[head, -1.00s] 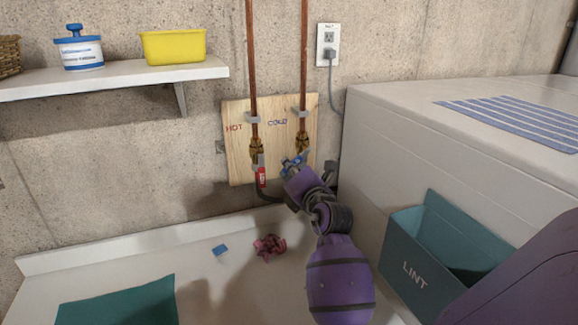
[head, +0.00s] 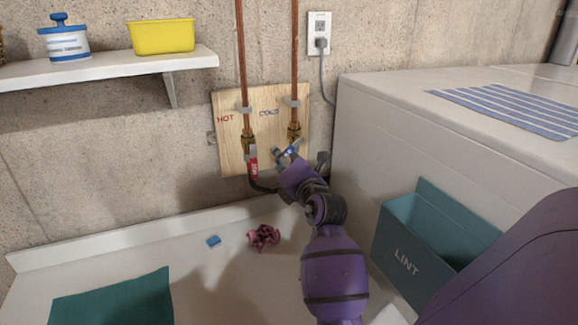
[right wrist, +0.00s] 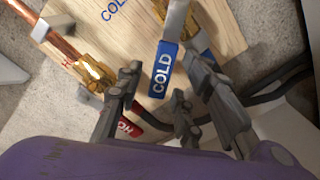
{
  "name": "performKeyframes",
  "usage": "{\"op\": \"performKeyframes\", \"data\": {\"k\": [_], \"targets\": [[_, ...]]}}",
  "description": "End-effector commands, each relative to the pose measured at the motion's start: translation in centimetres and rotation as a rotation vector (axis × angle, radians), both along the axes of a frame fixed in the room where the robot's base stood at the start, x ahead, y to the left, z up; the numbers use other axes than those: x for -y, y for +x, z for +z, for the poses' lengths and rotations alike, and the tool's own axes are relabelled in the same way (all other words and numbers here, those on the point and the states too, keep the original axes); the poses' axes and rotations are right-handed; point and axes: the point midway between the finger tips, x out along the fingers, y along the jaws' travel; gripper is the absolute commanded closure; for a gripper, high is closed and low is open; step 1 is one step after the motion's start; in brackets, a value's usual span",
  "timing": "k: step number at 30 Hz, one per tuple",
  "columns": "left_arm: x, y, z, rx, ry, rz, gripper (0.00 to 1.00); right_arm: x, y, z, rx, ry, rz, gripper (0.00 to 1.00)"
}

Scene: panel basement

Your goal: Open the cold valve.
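The cold valve is a brass fitting (head: 294,132) on the right copper pipe, under the "COLD" label on a wooden board. Its blue lever marked COLD (right wrist: 163,70) shows in the right wrist view. My right gripper (right wrist: 162,78) is open, with a finger on either side of this lever; I cannot tell whether they touch it. In the head view, my right gripper (head: 288,158) is just below the valve and hides part of the lever. The hot valve (head: 249,142) is to the left, its red lever (head: 253,167) hanging down. My left gripper is not in view.
A white machine (head: 400,100) stands right of the board, with a teal LINT bin (head: 408,255) on its side. A shelf (head: 110,72) is at upper left. Below are a teal cloth (head: 115,300), a blue block (head: 213,241) and a crumpled pink thing (head: 263,237) on a white surface.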

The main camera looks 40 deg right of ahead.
Motion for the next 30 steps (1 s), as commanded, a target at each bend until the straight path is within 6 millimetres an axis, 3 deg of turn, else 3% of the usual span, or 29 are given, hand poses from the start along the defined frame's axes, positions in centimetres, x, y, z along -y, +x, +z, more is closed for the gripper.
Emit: {"op": "performKeyframes", "data": {"k": [15, 21, 29, 30], "targets": [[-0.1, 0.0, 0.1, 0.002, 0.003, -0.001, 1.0, -2.3, -9.5, 0.0, 0.0, 0.0, -0.001, 0.66], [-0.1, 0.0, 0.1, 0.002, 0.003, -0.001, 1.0, -2.6, -11.0, 0.0, 0.001, 0.0, -0.001, 0.66], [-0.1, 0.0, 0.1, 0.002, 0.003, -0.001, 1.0, -2.6, -11.1, 0.0, 0.001, 0.0, -0.001, 0.66], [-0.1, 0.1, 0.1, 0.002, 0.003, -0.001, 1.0, -2.6, -11.1, 0.0, 0.001, 0.0, -0.001, 0.7]]}}
